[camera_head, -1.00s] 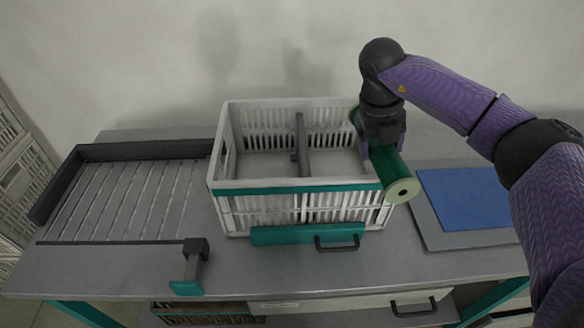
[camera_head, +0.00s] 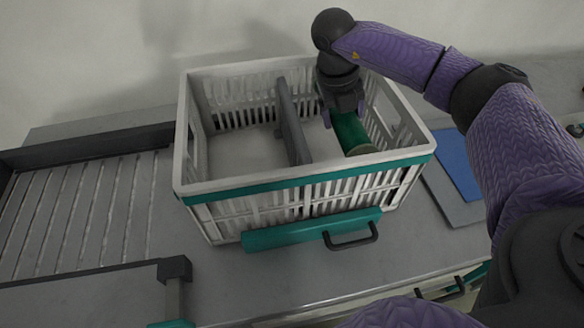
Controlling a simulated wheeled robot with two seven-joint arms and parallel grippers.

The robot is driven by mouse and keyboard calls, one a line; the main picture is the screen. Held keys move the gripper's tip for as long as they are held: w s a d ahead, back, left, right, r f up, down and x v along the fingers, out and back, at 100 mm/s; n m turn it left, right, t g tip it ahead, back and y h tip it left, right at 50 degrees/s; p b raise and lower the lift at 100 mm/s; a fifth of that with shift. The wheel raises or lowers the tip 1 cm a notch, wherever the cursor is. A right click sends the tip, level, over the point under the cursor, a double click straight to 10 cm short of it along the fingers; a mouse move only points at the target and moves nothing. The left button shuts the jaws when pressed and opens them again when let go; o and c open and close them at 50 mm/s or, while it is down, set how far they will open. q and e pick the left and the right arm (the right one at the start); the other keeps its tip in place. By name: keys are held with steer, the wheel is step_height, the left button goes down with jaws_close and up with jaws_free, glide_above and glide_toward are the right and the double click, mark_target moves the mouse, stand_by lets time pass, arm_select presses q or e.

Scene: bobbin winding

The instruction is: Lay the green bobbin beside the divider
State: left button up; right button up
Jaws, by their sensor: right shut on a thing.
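The green bobbin (camera_head: 350,131) is inside the right compartment of the white crate (camera_head: 297,183), with its pale end facing the front wall. My right gripper (camera_head: 341,110) reaches down into the crate from above and is shut on the bobbin. The dark grey divider (camera_head: 292,122) stands upright across the crate, left of the bobbin with a gap between them. Whether the bobbin touches the crate floor cannot be told. The bobbin's far end is hidden by the gripper. My left gripper is not in view.
The crate's left compartment (camera_head: 240,150) is empty. A slatted rack (camera_head: 85,210) with a dark rim lies to the left. A teal bar with a black handle (camera_head: 310,231) is in front of the crate. A blue mat (camera_head: 459,165) lies to the right.

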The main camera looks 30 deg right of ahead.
steer(key=b+x, duration=0.1)
steer(key=x, duration=0.2)
steer(key=a+b+x, duration=0.1)
steer(key=x, duration=0.2)
steer(key=a+b+x, duration=0.1)
steer(key=x, duration=0.3)
steer(key=shift+w+f, duration=0.35)
steer(key=shift+a+r, duration=0.1)
steer(key=shift+r, duration=0.05)
steer(key=o, duration=1.3)
steer(key=shift+o, duration=0.2)
